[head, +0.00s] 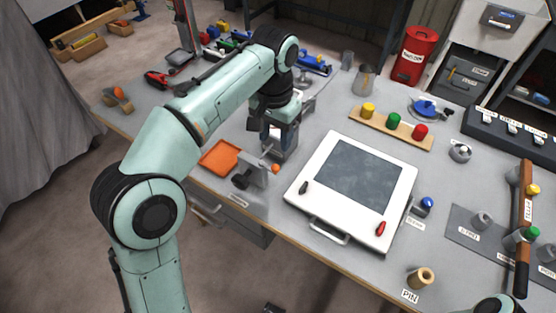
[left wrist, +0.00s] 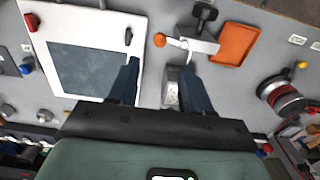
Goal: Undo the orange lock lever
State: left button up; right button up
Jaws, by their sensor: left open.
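The orange lock lever shows as a round orange knob (head: 275,168) at the front edge of the bench, beside a grey bracket (head: 257,173) with a black hand knob (head: 241,181). In the left wrist view the orange knob (left wrist: 159,40) lies just beyond my fingertips, roughly in line with the gap between them. My left gripper (left wrist: 160,67) is open and empty, pointing down over a grey block (left wrist: 171,92). In the head view my left gripper (head: 279,140) is behind the knob and partly hidden by the arm. My right gripper is out of view.
An orange tray (head: 220,158) lies left of the bracket. A white framed panel (head: 338,228) with a dark screen and handles stands close on the right. A board with yellow, green and red knobs (head: 392,129) is farther back. The bench between them is partly clear.

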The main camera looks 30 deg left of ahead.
aim_at(276, 166)
pick_arm(q)
notch_tip(276, 166, down, 10)
jog(key=shift+r+b, duration=0.1)
jog(key=shift+b, duration=1.15)
jog(key=shift+f, duration=0.45)
grip_shut()
